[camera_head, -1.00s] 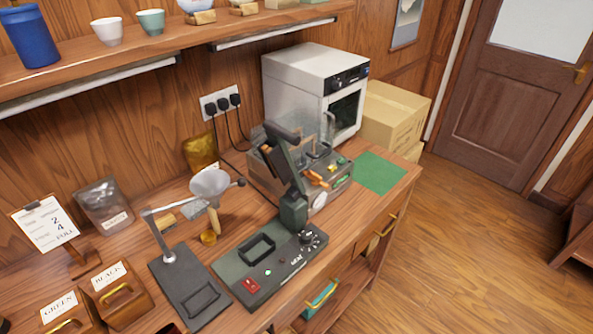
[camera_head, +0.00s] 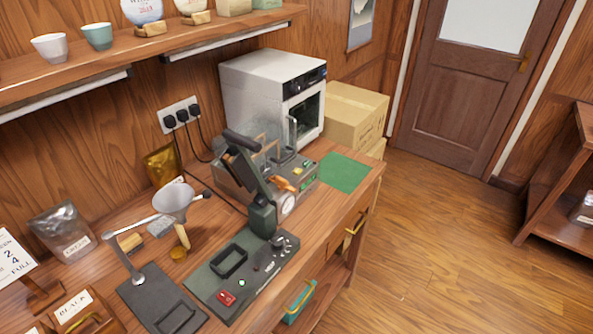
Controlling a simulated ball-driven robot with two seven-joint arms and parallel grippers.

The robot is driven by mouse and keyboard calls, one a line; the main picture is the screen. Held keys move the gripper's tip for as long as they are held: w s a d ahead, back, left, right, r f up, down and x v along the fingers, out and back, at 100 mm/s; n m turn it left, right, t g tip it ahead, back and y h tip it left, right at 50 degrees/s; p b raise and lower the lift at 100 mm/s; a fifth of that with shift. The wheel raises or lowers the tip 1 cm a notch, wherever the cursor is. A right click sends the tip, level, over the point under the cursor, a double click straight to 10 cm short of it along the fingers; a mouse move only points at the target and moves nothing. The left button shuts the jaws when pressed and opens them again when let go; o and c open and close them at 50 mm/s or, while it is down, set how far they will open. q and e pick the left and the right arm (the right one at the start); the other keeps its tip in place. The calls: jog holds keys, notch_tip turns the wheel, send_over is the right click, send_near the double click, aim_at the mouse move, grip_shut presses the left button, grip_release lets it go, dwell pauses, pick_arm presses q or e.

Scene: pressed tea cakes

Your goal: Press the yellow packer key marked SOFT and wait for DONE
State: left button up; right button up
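The packer (camera_head: 312,181) appears to be the grey boxy machine with a clear cover, on the counter behind the dark green lever press. A small yellow patch on its top (camera_head: 298,172) looks like the yellow key; its SOFT marking is too small to read. Green patches sit near it, and an orange piece (camera_head: 284,184) lies in front. The press's raised lever hides part of the packer. No DONE sign is legible. Neither of my grippers is in view.
The lever press (camera_head: 240,275) stands at the counter's front edge. A funnel on a stand (camera_head: 172,198) is to its left. A white oven (camera_head: 270,90) stands behind the packer. A green mat (camera_head: 345,172) lies bare to the right. Open floor stretches right of the counter.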

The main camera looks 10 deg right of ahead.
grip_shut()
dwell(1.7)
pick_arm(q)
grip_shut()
